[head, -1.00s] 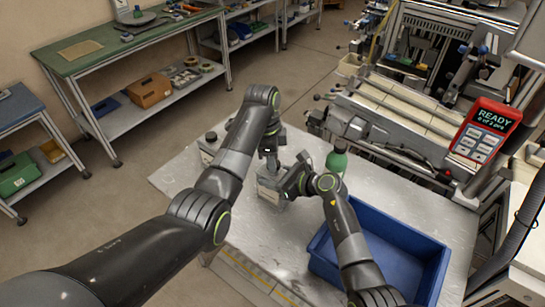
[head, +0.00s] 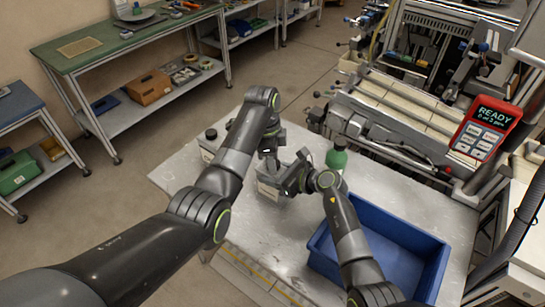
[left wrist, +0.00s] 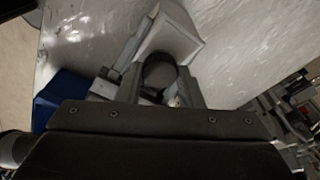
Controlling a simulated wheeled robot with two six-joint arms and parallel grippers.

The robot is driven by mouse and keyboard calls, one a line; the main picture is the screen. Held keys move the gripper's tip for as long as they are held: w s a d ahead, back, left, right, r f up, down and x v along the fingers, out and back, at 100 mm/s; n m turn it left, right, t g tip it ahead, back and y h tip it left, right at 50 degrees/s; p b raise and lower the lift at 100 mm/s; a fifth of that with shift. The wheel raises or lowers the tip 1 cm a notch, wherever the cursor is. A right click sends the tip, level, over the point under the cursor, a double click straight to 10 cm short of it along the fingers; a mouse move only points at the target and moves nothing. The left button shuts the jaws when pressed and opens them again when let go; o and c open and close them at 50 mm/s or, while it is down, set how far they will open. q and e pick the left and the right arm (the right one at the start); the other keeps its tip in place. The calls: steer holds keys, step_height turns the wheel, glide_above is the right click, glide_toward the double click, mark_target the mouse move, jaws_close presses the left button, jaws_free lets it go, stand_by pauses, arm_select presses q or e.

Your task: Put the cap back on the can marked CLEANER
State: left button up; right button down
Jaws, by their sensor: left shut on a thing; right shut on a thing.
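A pale square can (head: 267,190) with a label stands on the grey metal table; its lettering is too small to read. My left gripper (head: 268,165) points down at the top of this can. In the left wrist view, a dark round cap (left wrist: 159,73) sits between its fingers, with the pale can (left wrist: 172,38) just beyond. Whether the cap touches the can's neck is hidden. My right gripper (head: 287,185) is shut on the can from its right side; its fingertips are partly hidden.
Another can (head: 209,146) with a black cap stands at the table's back left. A green bottle (head: 337,158) stands close behind my right gripper. A blue bin (head: 400,225) takes up the right front. The table's left front is clear under my left arm.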

arm_select(q)
steer(key=m, duration=0.4)
steer(key=shift+w, duration=0.1)
steer(key=m, duration=0.5)
steer(key=shift+g+y, duration=0.3)
steer(key=shift+g, duration=0.1)
steer(key=m, duration=0.4)
steer(key=shift+d+m, duration=0.15)
steer(key=shift+m, duration=0.25)
steer(key=m+y, duration=0.1)
steer(key=m, duration=0.4)
steer(key=shift+w, duration=0.1)
steer(key=o, duration=0.9)
steer(key=shift+r, duration=2.25)
